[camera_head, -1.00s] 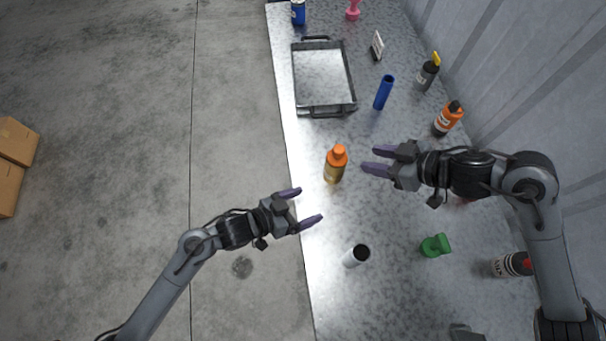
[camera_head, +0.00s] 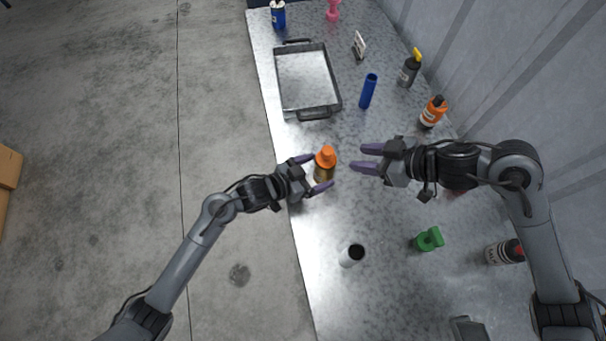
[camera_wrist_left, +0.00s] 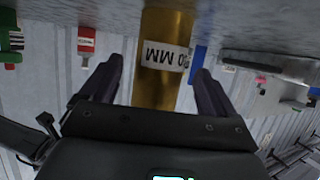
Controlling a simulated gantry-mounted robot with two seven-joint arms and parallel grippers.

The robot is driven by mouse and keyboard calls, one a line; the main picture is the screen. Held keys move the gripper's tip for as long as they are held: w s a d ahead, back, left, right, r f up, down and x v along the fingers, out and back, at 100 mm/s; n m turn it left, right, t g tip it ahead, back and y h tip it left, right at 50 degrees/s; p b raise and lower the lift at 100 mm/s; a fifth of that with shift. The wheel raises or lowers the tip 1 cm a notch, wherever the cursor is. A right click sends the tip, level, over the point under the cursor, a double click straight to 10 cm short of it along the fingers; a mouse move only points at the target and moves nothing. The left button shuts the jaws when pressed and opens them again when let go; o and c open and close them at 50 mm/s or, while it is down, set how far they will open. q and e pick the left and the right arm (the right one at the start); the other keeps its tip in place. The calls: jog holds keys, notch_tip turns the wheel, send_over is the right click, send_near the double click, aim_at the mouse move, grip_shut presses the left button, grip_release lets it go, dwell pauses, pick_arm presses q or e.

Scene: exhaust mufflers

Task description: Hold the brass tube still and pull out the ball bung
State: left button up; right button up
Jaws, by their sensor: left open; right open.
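The brass tube (camera_head: 324,174) stands upright on the bench with the orange ball bung (camera_head: 326,156) in its top. In the left wrist view the brass tube (camera_wrist_left: 162,60), with a white label, stands between the fingers. My left gripper (camera_head: 322,173) is open, its two fingers on either side of the tube, with gaps to it. My right gripper (camera_head: 366,158) is open and empty, to the right of the tube and bung, its fingers pointing left towards them. The bung is out of sight in the left wrist view.
A black-handled metal tray (camera_head: 308,80) lies beyond the tube. A white tube (camera_head: 351,255) and a green item (camera_head: 429,239) stand nearer. Bottles, including an orange one (camera_head: 433,112), line the wall side. The bench's left edge is close.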

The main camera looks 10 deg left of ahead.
aim_at(317, 171)
pick_arm(q)
jog(key=shift+x, duration=1.7)
jog(key=c, duration=1.1)
